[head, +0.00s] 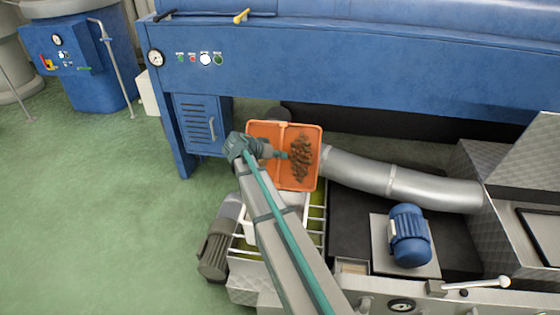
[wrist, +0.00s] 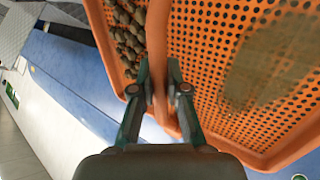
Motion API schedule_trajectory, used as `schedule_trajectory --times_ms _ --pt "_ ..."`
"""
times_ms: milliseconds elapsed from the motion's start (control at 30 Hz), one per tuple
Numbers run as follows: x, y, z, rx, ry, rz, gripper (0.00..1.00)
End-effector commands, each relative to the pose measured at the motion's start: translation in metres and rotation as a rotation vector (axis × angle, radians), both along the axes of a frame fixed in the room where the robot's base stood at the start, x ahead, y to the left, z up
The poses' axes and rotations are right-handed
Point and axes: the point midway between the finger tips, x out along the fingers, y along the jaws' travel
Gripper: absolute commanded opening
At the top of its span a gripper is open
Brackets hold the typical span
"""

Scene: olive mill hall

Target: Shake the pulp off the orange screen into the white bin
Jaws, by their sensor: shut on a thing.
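The orange screen (head: 262,130) is a perforated rectangular tray with a raised rim and a middle bar. A clump of brown pulp (head: 300,160) lies on its right half in the head view. The pulp also shows in the wrist view (wrist: 127,38), left of the bar. The other half is bare except for a damp-looking patch. My gripper (wrist: 168,92) is shut on the screen's middle bar and holds the screen raised. The white bin (head: 293,198) is below the screen, mostly hidden by the screen and my arm.
A blue motor (head: 408,235) and a grey motor (head: 214,250) flank the area around the bin. A large blue machine (head: 350,75) stands behind. Open green floor (head: 100,210) is at left.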

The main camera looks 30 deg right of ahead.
Motion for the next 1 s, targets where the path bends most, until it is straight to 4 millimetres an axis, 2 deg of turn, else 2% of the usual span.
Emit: schedule_trajectory --times_ms 1000 --pt "-0.033 0.024 0.003 -0.208 -0.270 0.002 0.00"
